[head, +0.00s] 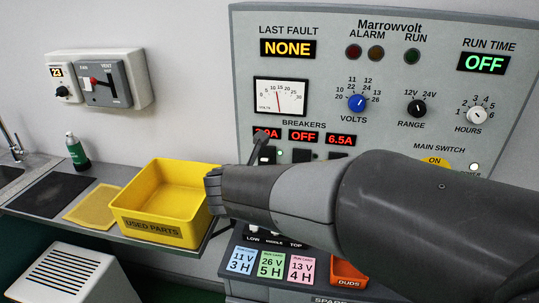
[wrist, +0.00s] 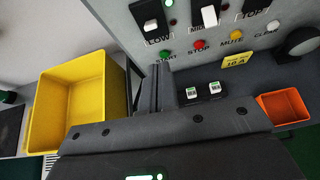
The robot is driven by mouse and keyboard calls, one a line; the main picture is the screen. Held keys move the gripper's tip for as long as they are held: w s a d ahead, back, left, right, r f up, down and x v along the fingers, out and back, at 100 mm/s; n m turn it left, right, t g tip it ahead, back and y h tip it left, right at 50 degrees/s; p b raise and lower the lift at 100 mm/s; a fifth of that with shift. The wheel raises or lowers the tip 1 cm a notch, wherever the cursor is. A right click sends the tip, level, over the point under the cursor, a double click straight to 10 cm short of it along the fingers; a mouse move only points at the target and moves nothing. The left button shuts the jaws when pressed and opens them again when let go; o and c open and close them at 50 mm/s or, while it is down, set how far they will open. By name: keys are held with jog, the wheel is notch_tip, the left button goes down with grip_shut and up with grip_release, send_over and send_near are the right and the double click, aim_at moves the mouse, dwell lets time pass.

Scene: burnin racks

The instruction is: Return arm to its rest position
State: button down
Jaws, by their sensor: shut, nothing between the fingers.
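My gripper (wrist: 160,85) shows in the wrist view as two dark fingers side by side, shut with nothing between them. It is in the air in front of the lower panel, between the yellow bin and the spare parts. In the head view my arm reaches in from the right across the lower part of the test panel. Its end is beside the right edge of the yellow "USED PARTS" bin (head: 152,228); the fingers cannot be made out there. The bin looks empty and also shows in the wrist view (wrist: 45,115).
The Marrowvolt panel (head: 330,70) stands behind my arm. A green bottle (head: 77,151), a yellow mat (head: 93,205) and a wall switch box (head: 100,80) are at left.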

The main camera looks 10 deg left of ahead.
jog(key=s+d+m+g+h, duration=0.15)
jog(key=s+d+m, duration=0.25)
jog(key=d+m, duration=0.65)
jog(key=s+d+m+g+h, duration=0.1)
jog(key=s+d+m+g, duration=0.2)
jog(key=d+m, duration=0.75)
jog(key=s+d+f+m+g+y, duration=0.1)
jog(key=s+d+m, duration=0.3)
jog(key=s+m, duration=0.2)
jog(key=s+d+f+m+g+y, duration=0.1)
jog(key=s+d+m, duration=0.2)
jog(key=s+m, duration=0.4)
jog(key=shift+s+d+f+m+y, duration=0.3)
jog(key=shift+d+m+y, duration=0.1)
jog(key=shift+m, duration=0.4)
